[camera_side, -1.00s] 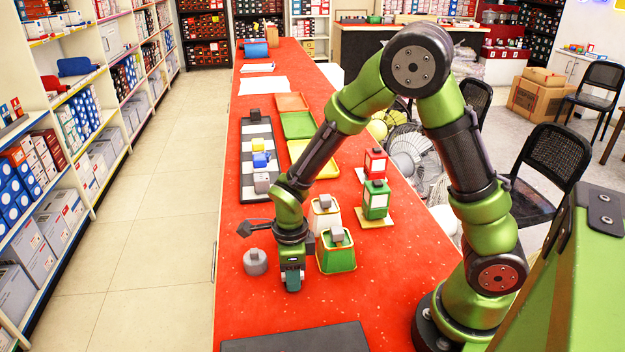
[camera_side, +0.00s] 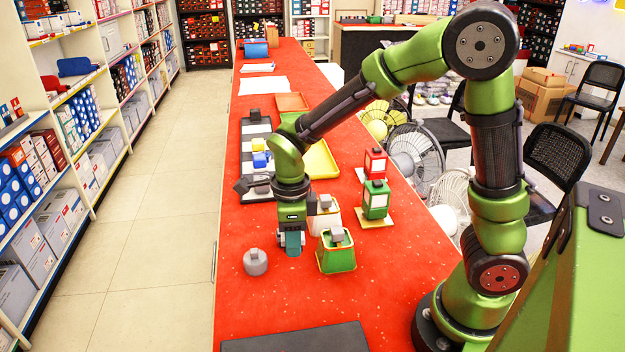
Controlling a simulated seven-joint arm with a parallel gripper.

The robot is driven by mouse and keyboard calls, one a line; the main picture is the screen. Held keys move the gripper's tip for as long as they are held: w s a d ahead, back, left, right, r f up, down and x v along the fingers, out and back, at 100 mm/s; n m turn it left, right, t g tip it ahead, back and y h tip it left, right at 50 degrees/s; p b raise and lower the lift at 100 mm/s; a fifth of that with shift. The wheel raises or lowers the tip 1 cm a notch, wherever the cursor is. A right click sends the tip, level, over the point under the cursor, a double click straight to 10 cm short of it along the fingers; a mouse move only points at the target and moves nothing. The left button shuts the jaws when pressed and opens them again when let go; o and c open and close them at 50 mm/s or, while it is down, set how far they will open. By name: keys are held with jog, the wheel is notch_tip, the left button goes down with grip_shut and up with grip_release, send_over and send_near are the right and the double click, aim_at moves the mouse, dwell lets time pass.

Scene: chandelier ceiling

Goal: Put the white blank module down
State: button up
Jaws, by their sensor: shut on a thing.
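My gripper (camera_side: 291,243) points down over the red counter (camera_side: 240,318), left of the white and green tapered containers. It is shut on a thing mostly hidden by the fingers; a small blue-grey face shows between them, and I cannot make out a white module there. The black strip (camera_side: 247,128) with dark, yellow and blue blocks lies behind my wrist, partly covered. The white tapered container (camera_side: 331,223) with a grey block on top stands right of the gripper. I cannot tell how high the gripper is above the counter.
A grey round knobbed piece (camera_side: 256,263) stands front-left of the gripper. The green tapered container (camera_side: 337,258) stands front-right. Red (camera_side: 375,164) and green (camera_side: 376,201) lantern-like boxes stand farther right. A yellow tray (camera_side: 320,160) lies behind. A dark mat (camera_side: 295,340) lies in front.

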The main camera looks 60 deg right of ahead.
jog(key=w+d, duration=0.3)
jog(key=w, duration=0.3)
jog(key=w+d, duration=0.3)
jog(key=w, duration=0.4)
send_near(254, 234)
jog(key=shift+n, duration=0.5)
notch_tip(254, 234, down, 6)
jog(key=shift+f, duration=0.1)
jog(key=shift+s+f, duration=0.1)
jog(key=o, duration=1)
